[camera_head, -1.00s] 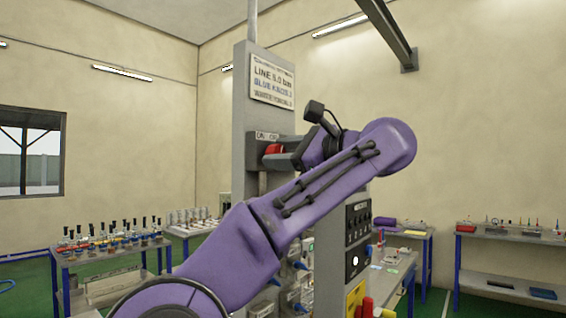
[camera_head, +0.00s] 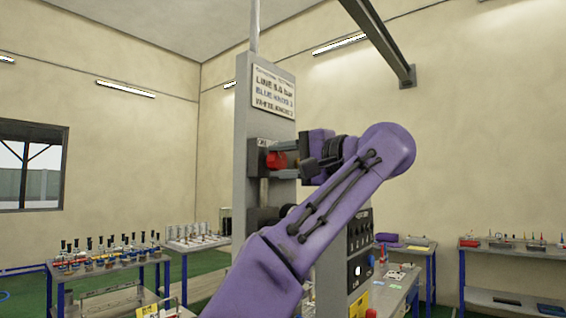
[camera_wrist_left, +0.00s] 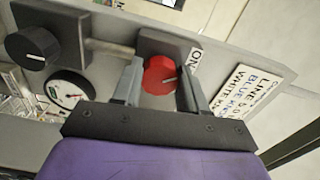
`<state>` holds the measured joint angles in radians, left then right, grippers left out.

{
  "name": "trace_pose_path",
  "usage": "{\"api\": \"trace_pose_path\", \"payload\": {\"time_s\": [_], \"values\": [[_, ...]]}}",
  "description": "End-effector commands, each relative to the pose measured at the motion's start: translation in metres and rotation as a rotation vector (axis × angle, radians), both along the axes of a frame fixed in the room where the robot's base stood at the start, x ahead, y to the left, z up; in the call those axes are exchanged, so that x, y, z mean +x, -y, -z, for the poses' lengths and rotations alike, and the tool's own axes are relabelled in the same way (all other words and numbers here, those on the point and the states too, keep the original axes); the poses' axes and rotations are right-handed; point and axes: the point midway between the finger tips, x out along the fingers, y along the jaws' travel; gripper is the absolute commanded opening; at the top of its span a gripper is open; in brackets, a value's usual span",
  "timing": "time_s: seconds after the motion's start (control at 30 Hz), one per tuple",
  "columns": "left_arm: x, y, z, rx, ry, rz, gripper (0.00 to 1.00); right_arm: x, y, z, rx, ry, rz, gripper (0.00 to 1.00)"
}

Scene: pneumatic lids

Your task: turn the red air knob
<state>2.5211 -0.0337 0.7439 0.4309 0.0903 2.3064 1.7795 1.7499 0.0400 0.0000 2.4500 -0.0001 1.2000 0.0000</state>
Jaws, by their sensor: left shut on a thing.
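The red air knob (camera_head: 276,161) sits on a dark mount on the grey panel column, below the sign. The finger covers part of the ON/OFF label, so only "ON" reads in the wrist view. My right gripper is not in view.
In the wrist view, a black knob (camera_wrist_left: 33,47) and a round gauge (camera_wrist_left: 69,90) sit left of the red knob. A sign (camera_head: 273,88) is above it. A table with several bottles (camera_head: 105,262) stands at left, other benches at right.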

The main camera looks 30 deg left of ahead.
Motion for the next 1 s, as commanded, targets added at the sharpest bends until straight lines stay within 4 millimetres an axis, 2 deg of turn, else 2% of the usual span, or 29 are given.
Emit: {"api": "trace_pose_path", "payload": {"time_s": [0.4,1.0], "values": [[-0.0004,-0.0005,-0.0017,-0.011,0.203,-0.001,0.12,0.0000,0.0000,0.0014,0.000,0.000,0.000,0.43],[-0.0020,-0.0014,-0.0042,-0.009,0.242,-0.003,0.12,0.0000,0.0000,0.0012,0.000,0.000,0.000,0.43]]}}
